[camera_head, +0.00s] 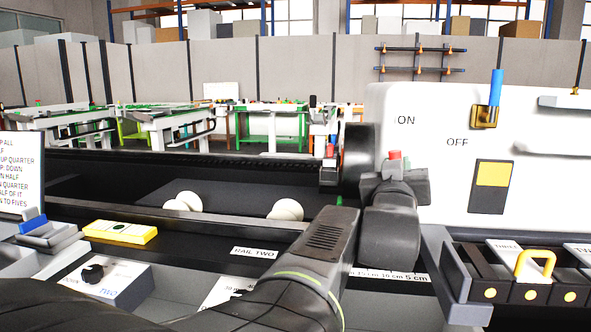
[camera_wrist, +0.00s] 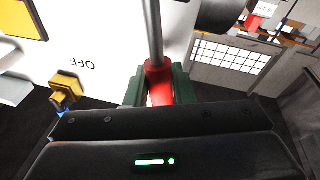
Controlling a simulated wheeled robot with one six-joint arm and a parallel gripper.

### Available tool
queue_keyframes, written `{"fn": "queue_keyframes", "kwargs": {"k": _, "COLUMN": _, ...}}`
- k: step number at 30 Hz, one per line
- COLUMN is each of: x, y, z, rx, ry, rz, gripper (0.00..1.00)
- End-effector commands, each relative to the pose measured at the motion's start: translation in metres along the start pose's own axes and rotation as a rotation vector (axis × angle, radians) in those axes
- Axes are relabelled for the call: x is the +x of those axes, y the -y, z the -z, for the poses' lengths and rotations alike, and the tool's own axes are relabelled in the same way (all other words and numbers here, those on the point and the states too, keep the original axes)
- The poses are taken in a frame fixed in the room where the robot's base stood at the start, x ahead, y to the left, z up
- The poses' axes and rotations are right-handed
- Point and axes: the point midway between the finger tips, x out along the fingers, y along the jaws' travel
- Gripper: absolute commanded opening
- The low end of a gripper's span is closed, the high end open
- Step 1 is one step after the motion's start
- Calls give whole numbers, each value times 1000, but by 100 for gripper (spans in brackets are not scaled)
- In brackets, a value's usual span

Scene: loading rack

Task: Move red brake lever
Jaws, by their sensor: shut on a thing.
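The red brake lever (camera_wrist: 159,82) shows in the wrist view as a red grip on a grey rod. The green fingers of my gripper (camera_wrist: 158,92) stand on both sides of the red grip and are shut on it. The grip's end is hidden behind the gripper's dark body. In the head view a small red tip (camera_head: 394,155) shows just above my wrist, in front of the white panel; it looks like the top of the same lever.
The white panel (camera_head: 450,180) reads ON and OFF and carries a blue-handled brass lever (camera_head: 495,95) and a yellow-and-black switch (camera_head: 492,180). A black rack with a yellow handle (camera_head: 535,262) is at right. A yellow block (camera_head: 120,232) and a knob box (camera_head: 98,278) are at left.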

Motion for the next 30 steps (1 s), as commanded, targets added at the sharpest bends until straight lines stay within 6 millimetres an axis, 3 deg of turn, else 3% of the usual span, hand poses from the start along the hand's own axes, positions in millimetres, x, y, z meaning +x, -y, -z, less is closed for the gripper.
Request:
{"fn": "queue_keyframes", "kwargs": {"k": 12, "x": 0, "y": 0, "z": 0, "rx": -7, "ry": -1, "rz": 2, "gripper": 0}}
{"fn": "queue_keyframes", "kwargs": {"k": 13, "x": 0, "y": 0, "z": 0, "rx": -7, "ry": -1, "rz": 2, "gripper": 26}}
{"fn": "queue_keyframes", "kwargs": {"k": 16, "x": 0, "y": 0, "z": 0, "rx": -6, "ry": -1, "rz": 2, "gripper": 43}}
{"fn": "queue_keyframes", "kwargs": {"k": 25, "x": 1, "y": 0, "z": 2, "rx": -6, "ry": -1, "rz": 1, "gripper": 43}}
{"fn": "queue_keyframes", "kwargs": {"k": 30, "x": 5, "y": -5, "z": 25, "rx": -6, "ry": -4, "rz": 1, "gripper": 43}}
